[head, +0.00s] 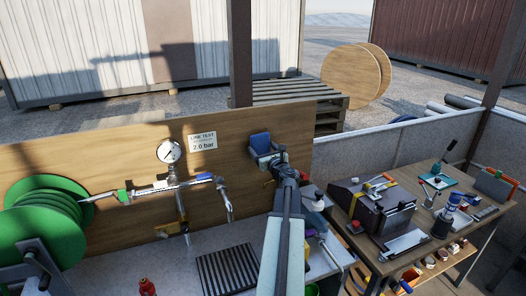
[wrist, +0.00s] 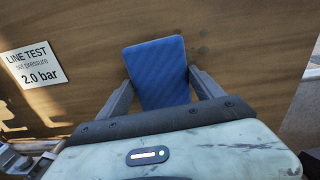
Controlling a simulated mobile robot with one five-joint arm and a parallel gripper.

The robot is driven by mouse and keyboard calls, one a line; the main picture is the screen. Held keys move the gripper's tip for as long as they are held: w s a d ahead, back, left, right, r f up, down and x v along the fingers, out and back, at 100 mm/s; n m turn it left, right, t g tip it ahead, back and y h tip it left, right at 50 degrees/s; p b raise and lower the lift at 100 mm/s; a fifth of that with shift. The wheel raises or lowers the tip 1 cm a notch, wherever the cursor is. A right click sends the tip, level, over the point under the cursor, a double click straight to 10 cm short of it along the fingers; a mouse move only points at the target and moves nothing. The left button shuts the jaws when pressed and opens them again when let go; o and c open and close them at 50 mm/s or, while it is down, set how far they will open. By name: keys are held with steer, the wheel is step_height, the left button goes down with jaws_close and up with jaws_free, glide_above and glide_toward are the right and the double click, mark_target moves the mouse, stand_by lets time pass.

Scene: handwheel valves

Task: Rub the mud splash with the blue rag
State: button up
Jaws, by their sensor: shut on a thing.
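The blue rag (head: 260,141) is held up in front of the wooden board, and it fills the middle of the wrist view (wrist: 157,70). My gripper (head: 265,157) is shut on it, with a finger on each side of the rag in the wrist view (wrist: 163,88). A few faint dark spots, which look like the mud splash (wrist: 203,50), show on the board just right of the rag's upper edge. Any more of the splash behind the rag is hidden. I cannot tell whether the rag touches the board.
A "LINE TEST 2.0 bar" sign (head: 202,142) is on the board, left of the rag. A pressure gauge (head: 169,151) and pipe with a tap stand further left, beside a green hose reel (head: 45,220). A cluttered workbench (head: 455,185) is at the right.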

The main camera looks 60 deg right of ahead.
mark_target(275, 139)
steer(key=shift+x, duration=1.05)
stand_by(0.4)
steer(key=shift+s+d, duration=1.3)
steer(key=shift+d, duration=0.25)
steer(key=shift+s+d, duration=0.55)
steer(key=shift+d, duration=0.3)
steer(key=shift+s+d, duration=0.55)
steer(key=shift+d, duration=0.35)
steer(key=shift+a, duration=0.1)
steer(key=shift+w+a, duration=0.8)
steer(key=shift+a, duration=0.3)
steer(key=shift+w+a, duration=0.85)
steer(key=shift+a, duration=0.25)
steer(key=shift+w+a, duration=0.8)
steer(key=shift+a, duration=0.25)
steer(key=shift+r+p, duration=0.95)
steer(key=shift+d+f, duration=0.1)
